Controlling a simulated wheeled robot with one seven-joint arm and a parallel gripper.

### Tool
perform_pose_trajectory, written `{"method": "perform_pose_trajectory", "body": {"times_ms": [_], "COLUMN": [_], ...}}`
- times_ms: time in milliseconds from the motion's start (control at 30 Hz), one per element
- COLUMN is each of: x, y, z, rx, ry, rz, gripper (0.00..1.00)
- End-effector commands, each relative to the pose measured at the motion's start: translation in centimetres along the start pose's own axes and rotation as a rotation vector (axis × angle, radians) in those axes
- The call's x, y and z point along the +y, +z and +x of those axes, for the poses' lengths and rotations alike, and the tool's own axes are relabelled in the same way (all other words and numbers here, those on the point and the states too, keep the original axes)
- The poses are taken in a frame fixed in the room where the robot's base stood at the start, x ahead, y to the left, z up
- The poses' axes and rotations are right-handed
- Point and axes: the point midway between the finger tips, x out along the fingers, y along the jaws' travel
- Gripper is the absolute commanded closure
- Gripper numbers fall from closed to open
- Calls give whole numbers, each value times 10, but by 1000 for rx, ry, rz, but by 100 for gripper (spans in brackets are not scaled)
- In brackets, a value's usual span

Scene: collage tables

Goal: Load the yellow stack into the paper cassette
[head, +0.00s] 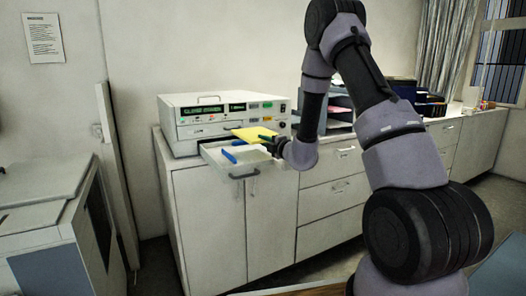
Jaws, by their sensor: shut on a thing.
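The yellow stack (254,134) is a flat pad held level, just above the right part of the open cassette. My gripper (270,143) is shut on its near right edge. The paper cassette (216,158) is a pale tray pulled out from the white machine (215,108) on the cabinet. Blue guides (229,157) show inside it, and a dark handle is on its front. The stack hides part of the tray's back right. I cannot tell whether the stack touches the tray.
Letter trays (338,108) with coloured paper stand right of the machine, partly behind my arm. Dark bins (430,106) are further right on the cabinet top. A large grey copier (45,215) stands at the left. The floor between copier and cabinet is clear.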

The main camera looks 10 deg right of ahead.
Motion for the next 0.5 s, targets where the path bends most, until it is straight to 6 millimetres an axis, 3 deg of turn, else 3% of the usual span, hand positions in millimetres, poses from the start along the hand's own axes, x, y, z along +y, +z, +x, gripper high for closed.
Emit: {"method": "perform_pose_trajectory", "body": {"times_ms": [167, 500], "x": [-8, -49], "y": [0, 0], "z": [-2, -7], "rx": [0, -2], "ry": [-1, -1], "rz": [3, 2], "gripper": [100, 100]}}
